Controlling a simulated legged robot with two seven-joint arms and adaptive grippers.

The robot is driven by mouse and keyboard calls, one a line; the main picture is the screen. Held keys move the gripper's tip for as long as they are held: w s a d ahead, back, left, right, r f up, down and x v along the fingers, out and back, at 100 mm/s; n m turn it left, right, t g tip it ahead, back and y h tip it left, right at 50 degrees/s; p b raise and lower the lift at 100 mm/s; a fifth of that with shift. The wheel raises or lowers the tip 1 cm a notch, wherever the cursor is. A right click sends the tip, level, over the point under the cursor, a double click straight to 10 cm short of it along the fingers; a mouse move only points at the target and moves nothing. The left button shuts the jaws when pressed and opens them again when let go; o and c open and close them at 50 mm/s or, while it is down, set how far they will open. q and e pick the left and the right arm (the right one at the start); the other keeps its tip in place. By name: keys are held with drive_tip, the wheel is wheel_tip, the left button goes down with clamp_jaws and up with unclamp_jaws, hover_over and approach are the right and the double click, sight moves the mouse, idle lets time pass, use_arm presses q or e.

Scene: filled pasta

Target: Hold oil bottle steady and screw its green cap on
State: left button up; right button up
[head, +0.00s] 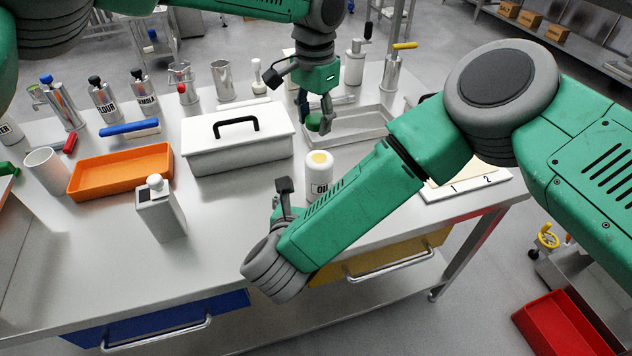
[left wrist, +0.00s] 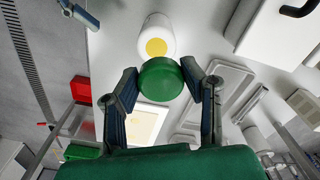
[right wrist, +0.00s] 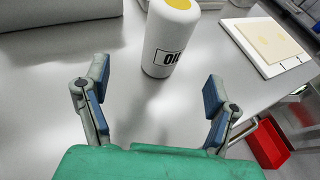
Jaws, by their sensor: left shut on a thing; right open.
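The white oil bottle (head: 319,176) stands upright on the table, its yellow top uncovered. Its label shows in the right wrist view (right wrist: 172,40). My left gripper (head: 318,115) is shut on the green cap (left wrist: 160,79) and holds it above and behind the bottle, apart from it. In the left wrist view the bottle (left wrist: 157,38) is just beyond the cap. My right gripper (right wrist: 153,92) is open and empty, in front of the bottle and not touching it. In the head view my right arm hides part of that gripper and the bottle's lower part.
A white lidded box (head: 238,153) with a black handle stands left of the bottle. A metal tray (head: 375,137) lies behind it. A numbered white board (head: 470,188) is at the right. A grey-white canister (head: 160,212) and orange tray (head: 120,172) are further left.

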sight(318, 159)
use_arm(q)
drive_tip(key=shift+d, duration=0.65)
use_arm(e)
drive_tip(key=x, duration=0.6)
drive_tip(key=d+x, duration=0.1)
drive_tip(key=x, duration=0.3)
use_arm(q)
drive_tip(key=shift+a, duration=0.5)
use_arm(e)
drive_tip(key=shift+w+a+f, duration=0.1)
drive_tip(key=shift+w+a, duration=0.2)
drive_tip(key=shift+w, duration=0.2)
use_arm(q)
drive_tip(key=shift+d, duration=0.1)
use_arm(e)
drive_tip(key=shift+d, duration=0.1)
